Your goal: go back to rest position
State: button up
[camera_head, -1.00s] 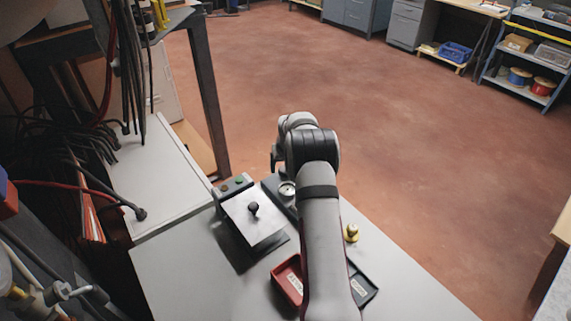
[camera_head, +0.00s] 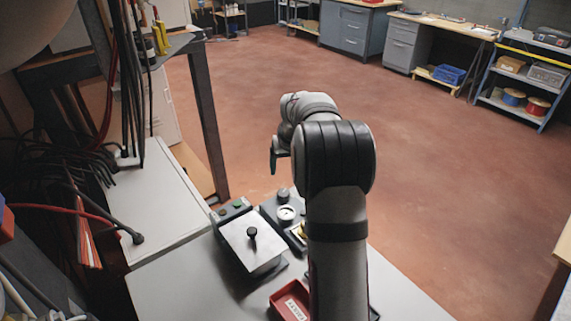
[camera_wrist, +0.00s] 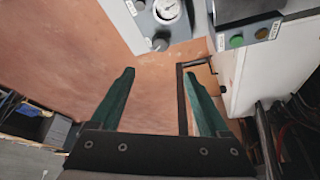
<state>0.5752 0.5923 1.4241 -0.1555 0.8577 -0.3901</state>
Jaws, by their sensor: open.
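My gripper (camera_wrist: 157,78) is open in the wrist view, with two green fingers apart and nothing between them. In the head view the gripper (camera_head: 277,157) shows only as a dark shape at the far end of my raised arm. It is up and clear of the table (camera_head: 190,283), beyond the station with the round gauge (camera_head: 286,213). The gauge also shows at the top of the wrist view (camera_wrist: 168,9).
A box with a metal plate and black knob (camera_head: 252,234) stands left of the gauge. A red bin (camera_head: 290,301) sits in front, partly behind my arm. Hanging cables (camera_head: 75,170) crowd the left. The floor beyond the table is open.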

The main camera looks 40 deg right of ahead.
jog(key=shift+a, duration=0.1)
jog(key=s+a+r+g+y, duration=0.1)
jog(key=s+a+r, duration=0.2)
jog(key=s+a, duration=0.6)
jog(key=s+a+r+g+y, duration=0.1)
jog(key=s+a+r+y, duration=0.3)
jog(key=a, duration=0.9)
jog(key=s+a+f, duration=0.1)
jog(key=s+a, duration=0.2)
jog(key=s, duration=0.3)
jog(key=s+a+f+g, duration=0.1)
jog(key=s+a+f, duration=0.1)
jog(key=s, duration=0.5)
jog(key=s+a+f+g+h, duration=0.1)
jog(key=s+a, duration=0.4)
jog(key=s, duration=0.2)
jog(key=shift+s+f, duration=0.15)
jog(key=shift+s, duration=0.05)
jog(key=shift+w, duration=0.1)
